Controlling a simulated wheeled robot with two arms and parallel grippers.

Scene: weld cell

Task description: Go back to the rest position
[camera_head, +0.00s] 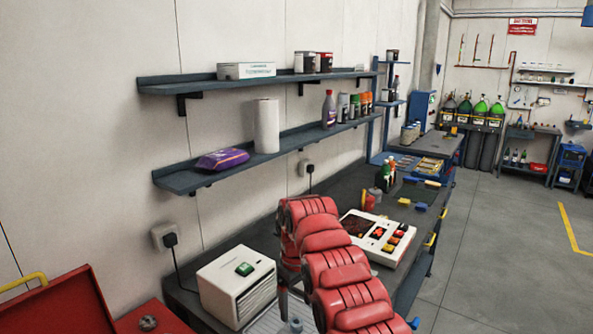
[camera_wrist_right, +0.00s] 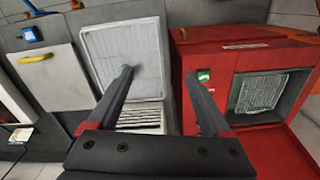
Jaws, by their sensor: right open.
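My right arm, red and segmented, reaches over the workbench (camera_head: 350,185) from the bottom middle of the head view. Its gripper (camera_head: 284,300) shows only in part there, dark grey and low beside the arm, near the white box. In the right wrist view my right gripper (camera_wrist_right: 160,76) has its two dark fingers wide apart, with nothing between them. Beyond the fingers is a white grille panel (camera_wrist_right: 105,40). My left gripper is in neither view.
A white box with a green switch (camera_head: 235,285) and a control panel with coloured buttons (camera_head: 360,228) are close to the arm. Wall shelves (camera_head: 200,176) hold bottles and cans. A red cabinet (camera_head: 62,305) is at lower left. Open floor (camera_head: 500,245) lies right.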

